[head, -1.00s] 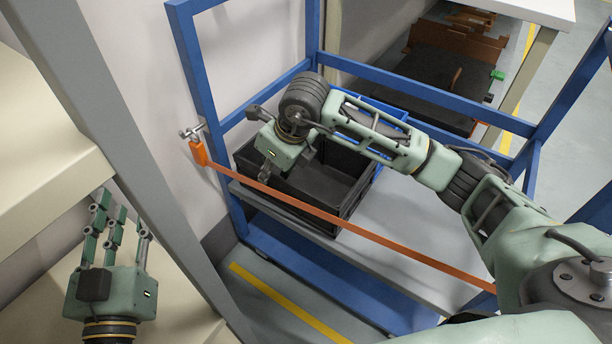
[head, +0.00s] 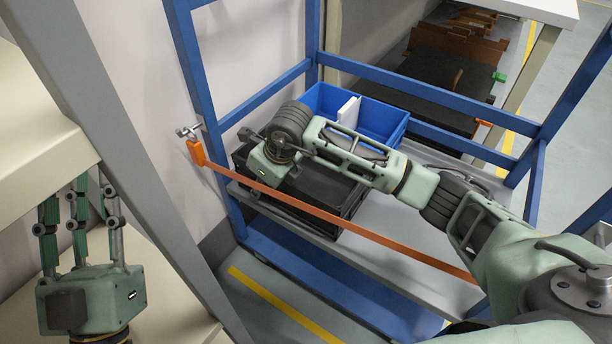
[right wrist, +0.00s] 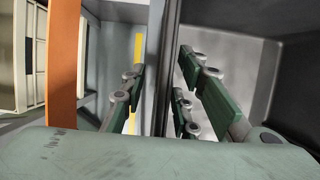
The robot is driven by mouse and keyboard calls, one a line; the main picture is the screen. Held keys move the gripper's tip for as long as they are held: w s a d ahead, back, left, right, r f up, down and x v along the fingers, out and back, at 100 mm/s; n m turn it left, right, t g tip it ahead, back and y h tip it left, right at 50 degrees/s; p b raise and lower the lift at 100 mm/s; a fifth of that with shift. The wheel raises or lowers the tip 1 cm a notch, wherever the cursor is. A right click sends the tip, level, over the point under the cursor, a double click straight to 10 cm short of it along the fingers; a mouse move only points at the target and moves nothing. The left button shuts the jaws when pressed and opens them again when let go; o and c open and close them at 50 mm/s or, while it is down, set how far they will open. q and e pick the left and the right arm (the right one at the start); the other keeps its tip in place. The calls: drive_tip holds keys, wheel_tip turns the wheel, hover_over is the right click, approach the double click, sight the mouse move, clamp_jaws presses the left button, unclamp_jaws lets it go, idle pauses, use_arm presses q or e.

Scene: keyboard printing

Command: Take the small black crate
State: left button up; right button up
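The small black crate (head: 338,192) sits on the grey shelf of a blue frame, partly hidden by my right arm. My right gripper (head: 272,172) is low at its left part, and its fingertips are hidden in the head view. In the right wrist view the crate's wall (right wrist: 163,65) runs between the spread fingers (right wrist: 158,85). One side is outside the wall and the other inside the crate. The fingers look open, with gaps to the wall. My left gripper (head: 78,210) points up at the left, open and empty, beside the beige shelving.
An orange bar (head: 325,214) crosses in front of the crate. A blue crate (head: 392,125) with a white item (head: 348,110) stands behind it. Blue frame posts (head: 190,75) rise at the sides. The grey shelf (head: 400,225) is bare to the right.

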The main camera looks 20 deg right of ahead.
clamp_jaws()
drive_tip(key=shift+r, duration=0.1)
idle(0.5)
